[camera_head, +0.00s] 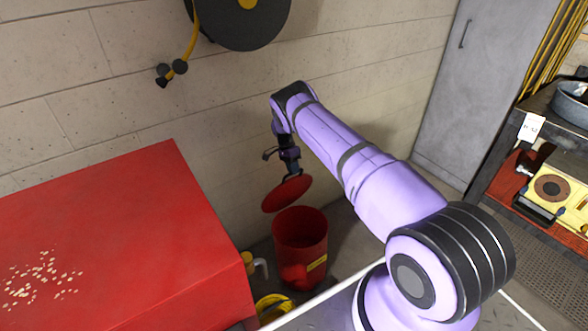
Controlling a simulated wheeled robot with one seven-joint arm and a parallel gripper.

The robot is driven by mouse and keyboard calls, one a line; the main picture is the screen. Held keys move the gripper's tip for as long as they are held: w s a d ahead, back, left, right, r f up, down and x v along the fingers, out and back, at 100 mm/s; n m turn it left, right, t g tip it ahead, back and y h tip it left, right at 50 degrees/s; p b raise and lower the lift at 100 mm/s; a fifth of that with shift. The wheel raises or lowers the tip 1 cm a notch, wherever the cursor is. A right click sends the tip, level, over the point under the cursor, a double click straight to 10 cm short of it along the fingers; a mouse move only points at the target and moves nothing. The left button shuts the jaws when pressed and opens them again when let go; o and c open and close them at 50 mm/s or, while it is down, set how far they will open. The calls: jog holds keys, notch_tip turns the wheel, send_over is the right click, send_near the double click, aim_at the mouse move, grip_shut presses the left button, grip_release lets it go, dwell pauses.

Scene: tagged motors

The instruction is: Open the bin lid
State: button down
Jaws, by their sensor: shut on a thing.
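A red round bin (300,236) with a yellow label stands on the floor by the wall, and its top is uncovered. The red bin lid (285,195) is tilted and held in the air above the bin's rim, a little to the left. My gripper (291,175) is shut on the lid at its upper side. The exact contact between the fingers and the lid is too small to see clearly.
A large red cabinet (110,225) with small pale bits on top stands left of the bin. A hose reel (240,18) hangs on the wall above. A shelf unit with a tagged motor (555,188) and a grey locker (480,80) are at right.

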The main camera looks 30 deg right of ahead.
jog(key=shift+s+f, duration=0.1)
jog(key=shift+f, duration=0.1)
dwell(0.6)
jog(key=c, duration=1.1)
grip_release()
jog(key=shift+r, duration=0.15)
